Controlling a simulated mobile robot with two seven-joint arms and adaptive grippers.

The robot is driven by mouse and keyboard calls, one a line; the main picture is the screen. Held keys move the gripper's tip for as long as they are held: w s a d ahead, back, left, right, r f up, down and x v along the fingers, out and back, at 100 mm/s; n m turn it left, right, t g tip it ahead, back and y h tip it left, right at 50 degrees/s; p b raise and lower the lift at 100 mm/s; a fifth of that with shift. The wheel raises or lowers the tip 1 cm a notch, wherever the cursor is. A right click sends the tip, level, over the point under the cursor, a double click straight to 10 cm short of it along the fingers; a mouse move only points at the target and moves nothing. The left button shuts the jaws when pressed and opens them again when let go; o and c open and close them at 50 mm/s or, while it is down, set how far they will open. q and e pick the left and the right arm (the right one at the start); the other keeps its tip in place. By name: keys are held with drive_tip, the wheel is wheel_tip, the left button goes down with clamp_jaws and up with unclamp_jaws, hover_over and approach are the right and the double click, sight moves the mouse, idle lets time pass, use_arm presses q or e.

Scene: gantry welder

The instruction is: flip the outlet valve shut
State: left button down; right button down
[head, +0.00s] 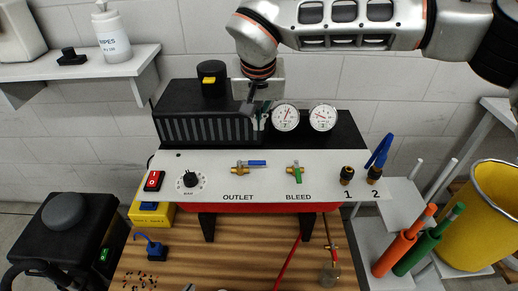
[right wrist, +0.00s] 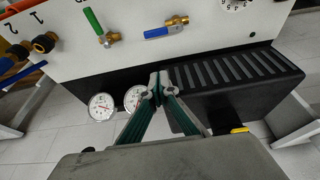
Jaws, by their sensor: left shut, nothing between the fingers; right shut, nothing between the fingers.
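The outlet valve (head: 240,168) is a brass valve on the white front panel, above the word OUTLET. Its blue lever (head: 257,163) points right, roughly in line with the brass body. In the right wrist view, which is turned over, the blue lever (right wrist: 160,32) and brass body (right wrist: 178,22) are in plain sight. My right gripper (head: 250,107) is shut and empty, above and behind the panel's top edge, apart from the valve. Its closed fingertips (right wrist: 160,88) show in the right wrist view. I do not see my left gripper.
The bleed valve (head: 295,170) with a green lever sits right of the outlet valve. Two gauges (head: 285,117) (head: 323,117) stand behind the panel, close to my right gripper. A black ribbed box (head: 200,128) is at the left. The space before the panel is clear.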

sight(251, 163)
drive_tip(key=shift+f, duration=0.1)
drive_tip(key=x, duration=1)
drive_tip(key=shift+s+f+b, duration=0.1)
drive_tip(key=shift+f+b, duration=0.1)
drive_tip(key=shift+b, duration=0.15)
drive_tip(key=s, duration=0.3)
drive_tip(key=shift+s+r+p, duration=0.1)
drive_tip(key=shift+r+p, duration=0.25)
drive_tip(key=shift+s+f, duration=0.1)
drive_tip(key=shift+s, duration=0.25)
